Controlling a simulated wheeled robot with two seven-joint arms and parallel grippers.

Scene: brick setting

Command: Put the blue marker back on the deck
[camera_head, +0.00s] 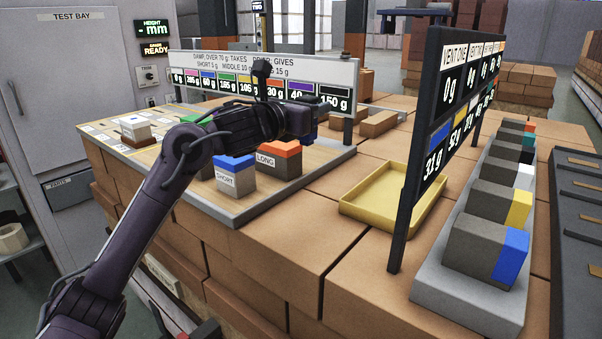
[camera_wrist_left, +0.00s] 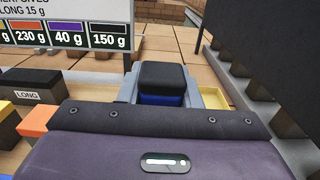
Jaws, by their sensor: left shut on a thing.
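My left gripper (camera_head: 308,120) is above the wooden deck (camera_head: 305,186), near its right edge by the low sign. In the left wrist view the gripper (camera_wrist_left: 162,95) is shut on a small block with a black top and a blue lower part, which looks like the blue marker (camera_wrist_left: 161,100). In the head view the gripper mostly hides it. A block marked SHORT with a blue top (camera_head: 235,174) and a block marked LONG with an orange top (camera_head: 279,159) stand on the deck below. My right gripper is not in view.
A yellow tray (camera_head: 384,217) lies empty on the bricks at right. A tall slanted sign (camera_head: 425,130) stands beside it. Behind that sign, a grey rack (camera_head: 450,298) holds several dark blocks with coloured ends. A low sign (camera_head: 262,70) stands behind the deck.

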